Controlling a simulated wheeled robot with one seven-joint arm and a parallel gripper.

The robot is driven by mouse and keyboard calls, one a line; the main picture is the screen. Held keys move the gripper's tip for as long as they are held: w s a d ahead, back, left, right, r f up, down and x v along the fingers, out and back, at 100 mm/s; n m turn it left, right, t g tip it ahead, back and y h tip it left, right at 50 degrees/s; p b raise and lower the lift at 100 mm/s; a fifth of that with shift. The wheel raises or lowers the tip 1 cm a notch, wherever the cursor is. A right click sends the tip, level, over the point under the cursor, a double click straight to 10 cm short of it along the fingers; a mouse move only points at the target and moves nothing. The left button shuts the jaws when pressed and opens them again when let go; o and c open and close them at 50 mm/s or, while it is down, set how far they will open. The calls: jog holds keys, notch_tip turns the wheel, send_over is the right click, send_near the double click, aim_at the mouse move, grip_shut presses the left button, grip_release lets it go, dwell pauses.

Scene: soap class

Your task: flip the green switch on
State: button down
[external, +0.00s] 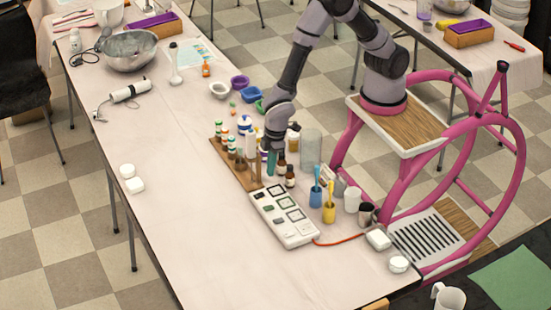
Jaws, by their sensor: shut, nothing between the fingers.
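A white switch panel (284,217) lies on the table, with several small square switches in two rows and a red-orange cable at its near end. Some switches at its far end look dark greenish, but they are too small to tell which is the green one or how it is set. My gripper (271,168) points down just beyond the panel's far end, among the bottles. Its fingers are shut with nothing between them. It seems apart from the panel, though its height above the table is hard to judge.
A wooden rack (236,166) with small bottles stands left of my gripper. Brown bottles (290,177), a clear cylinder (311,150), a blue cup (316,197) and a yellow cup (329,212) stand to its right. The table (190,215) is clear left of the panel.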

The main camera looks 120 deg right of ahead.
aim_at(266, 208)
jog(key=f, duration=0.4)
jog(key=w+f, duration=0.1)
jog(key=f, duration=0.9)
jog(key=shift+w, duration=0.3)
jog(key=shift+w+f, duration=0.1)
jog(key=shift+f, duration=0.05)
jog(key=shift+s+r, duration=0.2)
jog(key=shift+s, duration=0.6)
jog(key=shift+r, duration=0.1)
notch_tip(266, 208, up, 14)
jog(key=s, duration=0.1)
jog(key=shift+s, duration=0.35)
